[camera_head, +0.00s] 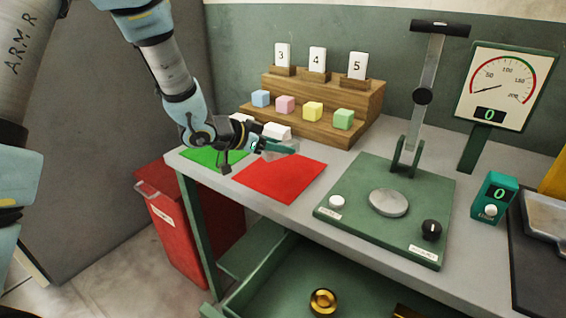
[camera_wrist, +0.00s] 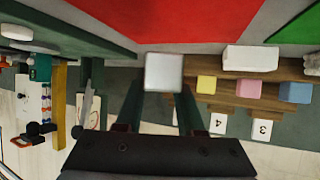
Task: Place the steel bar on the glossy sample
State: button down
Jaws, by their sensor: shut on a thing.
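My gripper (camera_head: 280,147) reaches over the back edge of the red mat, with its fingers pointing right. In the wrist view my gripper (camera_wrist: 160,108) is shut on a pale grey, square-ended block (camera_wrist: 164,72), which looks like the steel bar seen end-on. In the head view the fingers partly hide it. Blue (camera_head: 260,98), pink (camera_head: 284,104), yellow (camera_head: 312,111) and green (camera_head: 343,119) cubes stand on the rack's lower step. I cannot tell which thing is the glossy sample. Two white blocks lie in front of the rack, one (camera_head: 276,131) just behind my gripper.
The wooden rack (camera_head: 368,100) carries cards 3, 4 and 5. A green mat (camera_head: 212,157) lies left of the red mat (camera_head: 283,180). The green press (camera_head: 370,225), with a round plate and raised lever, stands to the right. A dial gauge (camera_head: 505,85) is behind it. An open drawer is below.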

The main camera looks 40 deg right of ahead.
aim_at(281, 171)
jog(key=shift+f, duration=2.35)
jog(key=shift+f, duration=0.2)
jog(key=c, duration=0.5)
grip_release()
jog(key=shift+r, duration=0.15)
jog(key=b+v, duration=0.1)
jog(key=v, duration=1.1)
jog(key=shift+a, duration=0.1)
